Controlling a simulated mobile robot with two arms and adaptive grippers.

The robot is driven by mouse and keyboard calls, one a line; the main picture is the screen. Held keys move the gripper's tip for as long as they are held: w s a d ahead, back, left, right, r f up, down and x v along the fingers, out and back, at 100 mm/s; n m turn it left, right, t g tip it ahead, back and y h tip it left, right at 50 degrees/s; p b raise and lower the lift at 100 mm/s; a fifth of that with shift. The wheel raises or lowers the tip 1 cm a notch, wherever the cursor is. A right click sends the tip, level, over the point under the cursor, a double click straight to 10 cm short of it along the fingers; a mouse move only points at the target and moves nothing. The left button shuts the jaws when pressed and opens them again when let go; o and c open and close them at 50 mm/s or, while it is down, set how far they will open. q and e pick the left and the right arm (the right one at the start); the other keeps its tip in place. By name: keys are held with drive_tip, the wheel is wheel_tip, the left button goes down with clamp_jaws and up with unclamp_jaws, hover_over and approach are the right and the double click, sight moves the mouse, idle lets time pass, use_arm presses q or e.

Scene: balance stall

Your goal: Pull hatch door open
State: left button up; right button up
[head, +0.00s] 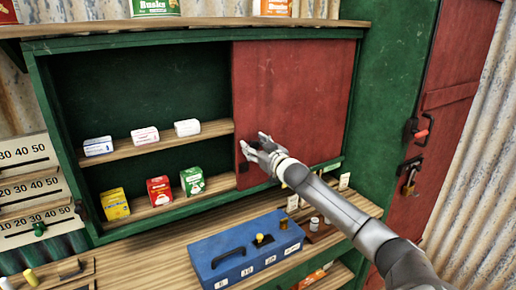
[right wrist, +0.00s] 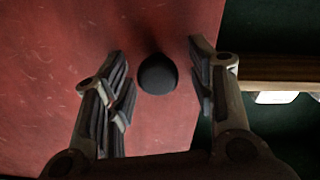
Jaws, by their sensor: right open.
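The red hatch door (head: 290,85) is a flat panel covering the right part of the green cabinet (head: 215,40); the left part stands uncovered. In the right wrist view the red panel (right wrist: 60,50) fills the left and middle, with a round black knob (right wrist: 157,74) near its edge. My right gripper (head: 252,142) is in front of the panel's left edge. Its fingers (right wrist: 157,62) are open, one on each side of the knob, with gaps showing on both sides. Whether they touch the panel is unclear. My left gripper is out of view.
Small boxes stand on the cabinet's upper shelf (head: 160,146) and lower shelf. A blue case (head: 245,262) with a black handle lies on the wooden counter (head: 165,252) below. At right is another red door (head: 455,75) with a red-handled latch and padlock (head: 409,180).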

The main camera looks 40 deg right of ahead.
drive_tip(key=shift+s, duration=0.1)
drive_tip(key=v, duration=1.1)
drive_tip(key=shift+s, duration=0.4)
drive_tip(key=shift+a+f, duration=0.1)
